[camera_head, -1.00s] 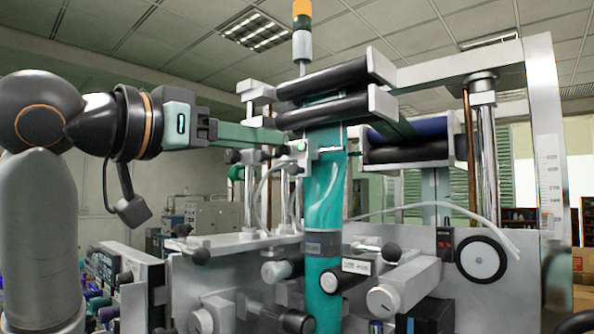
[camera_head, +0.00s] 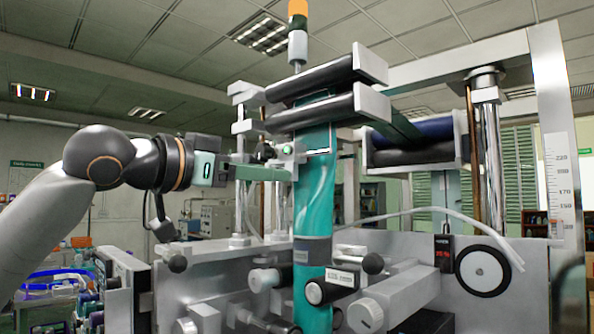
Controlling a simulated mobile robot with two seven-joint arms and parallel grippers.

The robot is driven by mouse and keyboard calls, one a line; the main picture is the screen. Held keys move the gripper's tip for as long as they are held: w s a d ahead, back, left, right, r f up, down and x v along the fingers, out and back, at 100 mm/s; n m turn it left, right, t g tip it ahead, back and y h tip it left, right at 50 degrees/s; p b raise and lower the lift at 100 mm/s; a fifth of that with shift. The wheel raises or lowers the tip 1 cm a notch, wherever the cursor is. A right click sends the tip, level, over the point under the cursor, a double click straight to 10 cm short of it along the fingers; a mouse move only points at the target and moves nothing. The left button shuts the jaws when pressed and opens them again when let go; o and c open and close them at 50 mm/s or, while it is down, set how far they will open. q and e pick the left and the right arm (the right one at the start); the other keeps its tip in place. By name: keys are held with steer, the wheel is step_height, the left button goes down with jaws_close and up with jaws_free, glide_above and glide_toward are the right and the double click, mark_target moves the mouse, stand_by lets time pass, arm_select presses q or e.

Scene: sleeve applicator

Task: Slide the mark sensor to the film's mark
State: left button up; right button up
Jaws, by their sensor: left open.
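The teal film (camera_head: 316,205) runs straight down from the black rollers at the machine's front. A darker grey printed band (camera_head: 312,250) crosses it low down; I cannot tell for sure that this is the mark. A small grey block with a green light (camera_head: 287,150), apparently the mark sensor, sits at the film's left edge, well above that band. My left gripper (camera_head: 284,174) reaches in from the left with its pale green fingers open. Their tips are just below the block and near the film's left edge; contact is unclear. My right gripper is not in view.
Black rollers (camera_head: 310,112) hang over the film, and a steel plate (camera_head: 215,275) with several knobs and small rollers stands below. A clear hose (camera_head: 440,212) arches across the right. A black-rimmed wheel (camera_head: 483,270) sits at right. The space left of the film is partly open.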

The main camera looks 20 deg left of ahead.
mark_target(281, 163)
arm_select(q)
steer(key=p+x, duration=0.1)
steer(key=x, duration=0.6)
steer(key=shift+w+d, duration=0.1)
steer(key=shift+w, duration=0.05)
jaws_close()
stand_by(1.2)
